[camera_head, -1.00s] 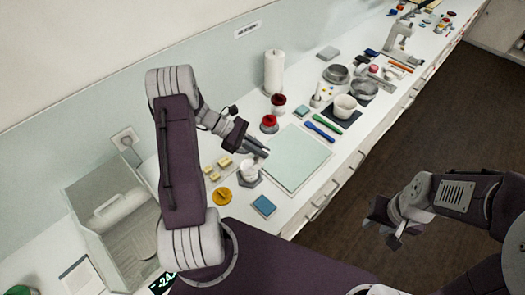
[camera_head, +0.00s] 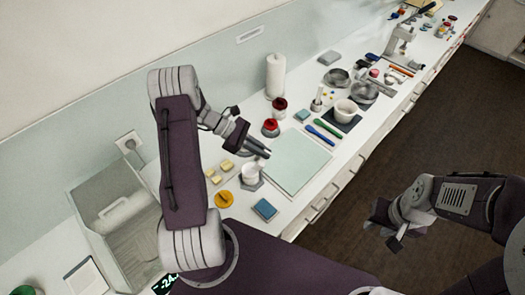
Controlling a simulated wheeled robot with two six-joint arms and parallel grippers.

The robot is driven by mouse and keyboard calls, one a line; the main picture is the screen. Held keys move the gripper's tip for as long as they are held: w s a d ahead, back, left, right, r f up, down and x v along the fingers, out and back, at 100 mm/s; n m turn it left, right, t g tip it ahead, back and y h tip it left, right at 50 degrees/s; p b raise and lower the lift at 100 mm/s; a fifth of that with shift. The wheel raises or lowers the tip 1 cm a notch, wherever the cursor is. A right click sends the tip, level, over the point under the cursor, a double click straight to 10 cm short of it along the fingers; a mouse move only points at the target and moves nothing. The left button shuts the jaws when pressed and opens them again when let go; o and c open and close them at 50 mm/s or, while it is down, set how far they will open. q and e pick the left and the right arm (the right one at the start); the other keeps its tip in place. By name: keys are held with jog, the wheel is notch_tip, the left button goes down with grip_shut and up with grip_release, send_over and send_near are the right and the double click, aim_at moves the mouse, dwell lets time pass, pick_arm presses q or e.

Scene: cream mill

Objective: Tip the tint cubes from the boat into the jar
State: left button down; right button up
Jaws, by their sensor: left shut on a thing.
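My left gripper (camera_head: 258,147) reaches in over the counter from the left. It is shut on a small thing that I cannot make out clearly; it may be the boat. My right gripper (camera_head: 384,230) is open and empty over the floor at the right, away from the counter.
A pale green mat (camera_head: 297,163) lies right of the gripper. A blue block (camera_head: 265,209) and a yellow disc (camera_head: 223,199) are near the vessel. A clear-walled box (camera_head: 110,200) is at left.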

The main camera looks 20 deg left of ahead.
pick_arm(q)
jog(key=shift+r, duration=0.55)
jog(key=shift+f, duration=0.1)
pick_arm(e)
jog(key=shift+r, duration=0.45)
